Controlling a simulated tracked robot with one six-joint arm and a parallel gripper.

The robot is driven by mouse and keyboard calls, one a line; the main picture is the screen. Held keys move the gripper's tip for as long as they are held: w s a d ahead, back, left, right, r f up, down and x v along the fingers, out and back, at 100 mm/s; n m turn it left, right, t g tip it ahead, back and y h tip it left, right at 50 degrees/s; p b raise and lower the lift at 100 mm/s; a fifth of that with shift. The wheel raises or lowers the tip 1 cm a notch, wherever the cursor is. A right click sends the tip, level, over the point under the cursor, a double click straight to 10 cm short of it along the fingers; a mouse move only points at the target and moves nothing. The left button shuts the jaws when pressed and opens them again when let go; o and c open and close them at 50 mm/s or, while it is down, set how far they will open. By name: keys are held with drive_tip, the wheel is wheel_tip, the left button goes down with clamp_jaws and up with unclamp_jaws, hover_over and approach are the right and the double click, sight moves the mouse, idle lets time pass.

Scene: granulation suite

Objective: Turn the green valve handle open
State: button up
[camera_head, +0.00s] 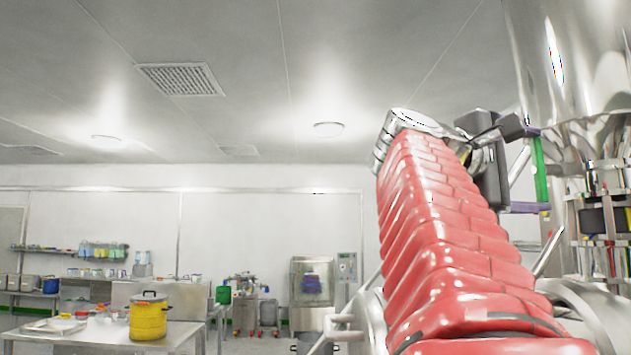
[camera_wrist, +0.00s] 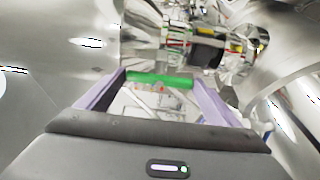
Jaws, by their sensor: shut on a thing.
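The green valve handle (camera_head: 541,170) stands upright in the head view, beside the large steel vessel at the right. In the wrist view the green handle (camera_wrist: 160,80) lies across the gap between the purple fingertips. My gripper (camera_head: 538,172) has one purple finger at the handle's upper end and one at its lower end. The wrist view shows my gripper (camera_wrist: 158,82) shut on the handle, one finger at each end. The handle's joint to the valve is not clear to see.
The steel vessel (camera_head: 590,60) rises close to my gripper on the right. Steel fittings with a dark band (camera_head: 603,220) sit below it. A yellow pot (camera_head: 148,318) stands on a steel table (camera_head: 95,333) at the far left. Open space lies left of my arm.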

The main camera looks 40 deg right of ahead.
drive_tip(key=shift+w+d+f, duration=0.1)
drive_tip(key=shift+d+f, duration=0.05)
drive_tip(key=shift+f, duration=0.1)
drive_tip(key=o, duration=0.8)
drive_tip(key=shift+o, duration=0.6)
drive_tip(key=shift+r, duration=0.1)
drive_tip(key=shift+a+r, duration=0.1)
drive_tip(key=shift+a, duration=0.15)
drive_tip(key=v, duration=1.3)
drive_tip(key=shift+a, duration=0.2)
drive_tip(key=shift+w, duration=0.1)
